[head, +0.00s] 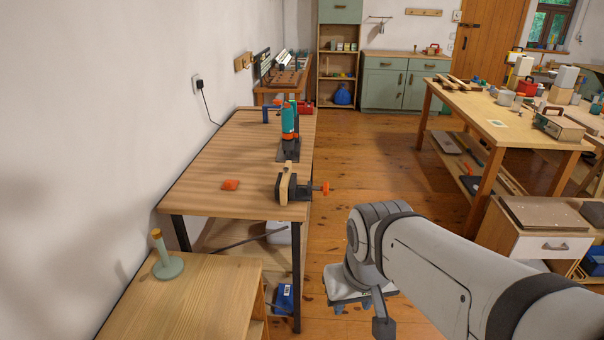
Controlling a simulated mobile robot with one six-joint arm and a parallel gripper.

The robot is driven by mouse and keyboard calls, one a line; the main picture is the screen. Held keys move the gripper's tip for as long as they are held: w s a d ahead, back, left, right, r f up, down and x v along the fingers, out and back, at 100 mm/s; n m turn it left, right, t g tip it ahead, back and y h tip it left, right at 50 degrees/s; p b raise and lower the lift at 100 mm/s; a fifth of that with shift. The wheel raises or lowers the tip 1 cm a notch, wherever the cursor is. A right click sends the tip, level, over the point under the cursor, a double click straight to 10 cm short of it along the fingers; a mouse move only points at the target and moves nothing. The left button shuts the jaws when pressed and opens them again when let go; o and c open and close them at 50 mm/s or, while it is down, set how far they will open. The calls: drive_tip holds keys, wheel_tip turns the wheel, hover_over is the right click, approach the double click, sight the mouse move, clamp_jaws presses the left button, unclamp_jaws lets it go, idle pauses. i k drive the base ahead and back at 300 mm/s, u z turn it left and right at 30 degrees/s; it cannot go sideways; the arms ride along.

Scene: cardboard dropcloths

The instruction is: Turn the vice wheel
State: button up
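The vice (291,187) is dark with a pale wooden jaw piece. It sits at the near right corner of the wooden workbench (215,178). Its small orange-red wheel (325,188) sticks out to the right, past the bench edge. My gripper (357,305) hangs low over the floor, in front of and to the right of the bench, clear of the wheel. My arm hides part of it, and I cannot tell how far apart its fingers are. I see nothing clearly held.
A nearer table (190,300) holds a green-grey stand (165,258). A cluttered table (520,125) is at right. The floor (375,160) between is open.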

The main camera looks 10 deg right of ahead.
sight(326, 187)
drive_tip(key=z, duration=0.4)
drive_tip(key=i, duration=0.75)
drive_tip(key=z, duration=0.45)
drive_tip(key=i, duration=0.8)
drive_tip(key=u, duration=0.45)
